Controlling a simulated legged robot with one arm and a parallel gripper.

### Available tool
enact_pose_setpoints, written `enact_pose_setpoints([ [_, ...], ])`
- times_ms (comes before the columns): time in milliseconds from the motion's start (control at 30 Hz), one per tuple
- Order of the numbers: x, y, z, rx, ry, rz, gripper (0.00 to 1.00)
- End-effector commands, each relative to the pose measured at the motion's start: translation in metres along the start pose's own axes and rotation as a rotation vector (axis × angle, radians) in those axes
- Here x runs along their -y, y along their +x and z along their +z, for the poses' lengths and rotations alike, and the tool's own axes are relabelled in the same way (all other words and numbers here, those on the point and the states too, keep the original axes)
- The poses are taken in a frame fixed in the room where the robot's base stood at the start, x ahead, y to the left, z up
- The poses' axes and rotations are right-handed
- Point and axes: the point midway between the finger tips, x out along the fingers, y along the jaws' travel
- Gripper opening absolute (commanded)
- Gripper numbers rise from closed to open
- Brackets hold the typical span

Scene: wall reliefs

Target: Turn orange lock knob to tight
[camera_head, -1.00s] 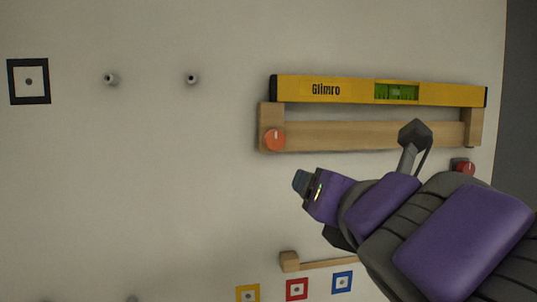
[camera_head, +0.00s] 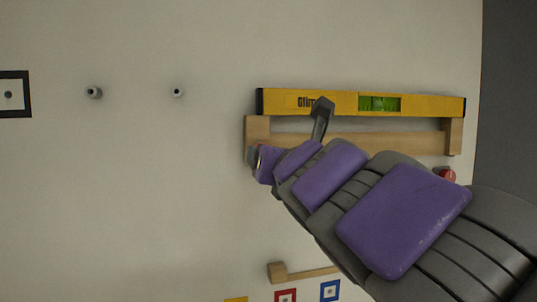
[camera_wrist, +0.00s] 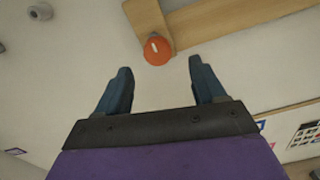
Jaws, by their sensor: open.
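The orange knob (camera_wrist: 157,51) shows in the wrist view, round with a short white line on its face, at the corner of a wooden frame (camera_wrist: 235,18). My gripper (camera_wrist: 160,78) is open, its two blue-grey fingers apart and empty. The knob lies beyond the fingertips, a little left of midway between them. In the head view my arm hides this knob, and my gripper (camera_head: 253,158) is in front of the lower left corner of the wooden frame (camera_head: 257,128).
A yellow spirit level (camera_head: 430,105) rests on the frame. A second red knob (camera_head: 446,174) sits at the frame's right end. Two pegs, one of them here (camera_head: 93,92), and a black square marker (camera_head: 14,93) are on the left wall. A lower wooden piece (camera_head: 278,271) is below.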

Motion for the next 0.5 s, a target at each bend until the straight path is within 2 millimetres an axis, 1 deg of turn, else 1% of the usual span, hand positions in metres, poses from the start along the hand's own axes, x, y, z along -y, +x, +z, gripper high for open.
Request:
enact_pose_setpoints([
  [33,0.0,0.009,0.0,0.0,0.0,-0.001,0.69],
  [200,0.001,0.035,-0.002,-0.004,-0.001,-0.001,0.69],
  [400,0.003,0.055,0.001,-0.001,0.002,0.0,0.69],
  [500,0.004,0.061,0.0,-0.001,0.003,0.0,0.69],
])
